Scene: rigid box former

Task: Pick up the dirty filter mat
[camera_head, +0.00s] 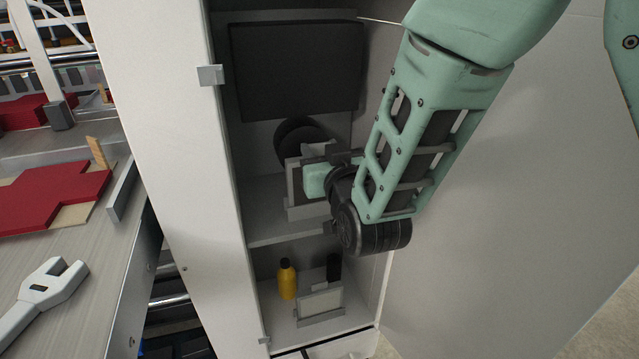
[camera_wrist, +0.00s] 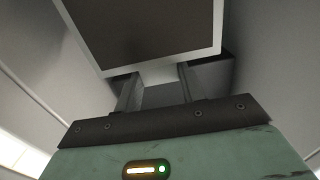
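The dirty filter mat (camera_wrist: 150,25) is a dark brown-grey panel in a pale frame. In the wrist view it fills the upper middle, just beyond my fingers. My gripper (camera_wrist: 158,80) has its two fingers apart, near the frame's lower edge, with a pale tab-like part of the frame between them. I cannot tell whether the fingers touch it. In the head view the framed mat (camera_head: 297,186) appears edge-on in a pale holder on the middle shelf, largely hidden by my wrist and gripper.
The white cabinet (camera_head: 170,130) is open. A black panel (camera_head: 295,70) and dark round parts (camera_head: 296,135) are above and behind. A yellow bottle (camera_head: 287,279) and a pale framed panel (camera_head: 321,303) stand on the lower shelf. The bench (camera_head: 75,265) at left carries a grey wrench-shaped tool (camera_head: 45,290).

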